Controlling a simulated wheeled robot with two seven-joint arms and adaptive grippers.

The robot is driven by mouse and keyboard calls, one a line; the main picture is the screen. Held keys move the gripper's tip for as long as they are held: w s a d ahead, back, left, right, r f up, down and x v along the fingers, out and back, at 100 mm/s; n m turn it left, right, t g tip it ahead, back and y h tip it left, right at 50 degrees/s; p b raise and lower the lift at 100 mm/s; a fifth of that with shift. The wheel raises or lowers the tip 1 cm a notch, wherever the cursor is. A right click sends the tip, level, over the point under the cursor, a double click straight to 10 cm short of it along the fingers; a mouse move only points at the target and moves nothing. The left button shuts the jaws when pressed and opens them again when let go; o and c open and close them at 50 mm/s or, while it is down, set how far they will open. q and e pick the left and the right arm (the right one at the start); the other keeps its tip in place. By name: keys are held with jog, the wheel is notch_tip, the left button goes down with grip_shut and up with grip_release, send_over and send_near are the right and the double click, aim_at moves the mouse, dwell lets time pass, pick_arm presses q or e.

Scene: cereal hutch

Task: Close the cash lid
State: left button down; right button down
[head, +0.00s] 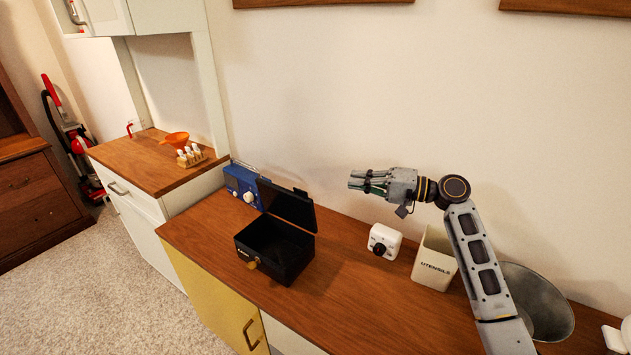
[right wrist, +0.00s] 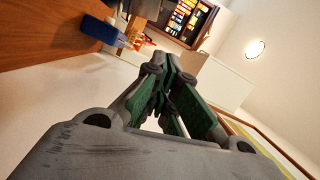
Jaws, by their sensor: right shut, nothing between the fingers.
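The black cash box (head: 274,249) stands on the wooden counter with its lid (head: 288,205) raised, tilted up at the back. The box looks empty inside, and a small brass-coloured latch or lock shows at its front. My right gripper (head: 352,180) is in the air to the right of the lid and higher in the picture, pointing left. Its fingers are shut with nothing between them, and they also show in the right wrist view (right wrist: 168,75). The gripper is apart from the lid. My left gripper is not in view.
A blue radio (head: 240,184) stands behind the box at left, close to the lid. A white timer-like device (head: 384,241), a utensils holder (head: 434,262) and a metal bowl (head: 538,300) stand to the right. The counter (head: 325,265) is clear between box and white device.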

jog(key=shift+s+r, duration=0.1)
jog(key=shift+s, duration=0.05)
